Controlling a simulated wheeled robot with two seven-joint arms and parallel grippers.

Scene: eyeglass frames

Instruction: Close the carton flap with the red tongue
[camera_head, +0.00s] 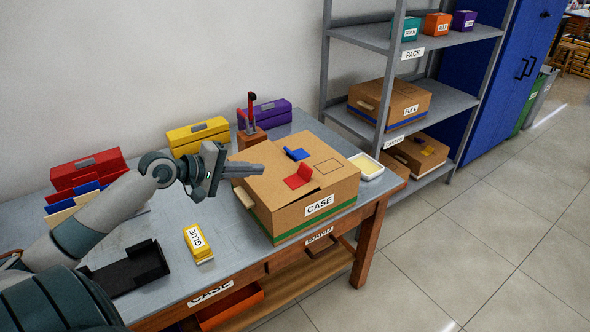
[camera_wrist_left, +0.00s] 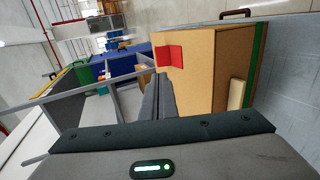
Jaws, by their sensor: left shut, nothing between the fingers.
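The brown carton (camera_head: 290,218) labelled CASE sits on the table, with a green band near its base. In the left wrist view the shut fingers (camera_wrist_left: 158,88) lie beside the carton (camera_wrist_left: 200,75), with the red tongue (camera_wrist_left: 169,55) ahead. My right gripper is out of view.
Red, yellow and purple toolboxes (camera_head: 264,112) line the back. A red-handled tool in a wooden block (camera_head: 251,137) stands behind the carton. A white tray (camera_head: 367,167) is right of it.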

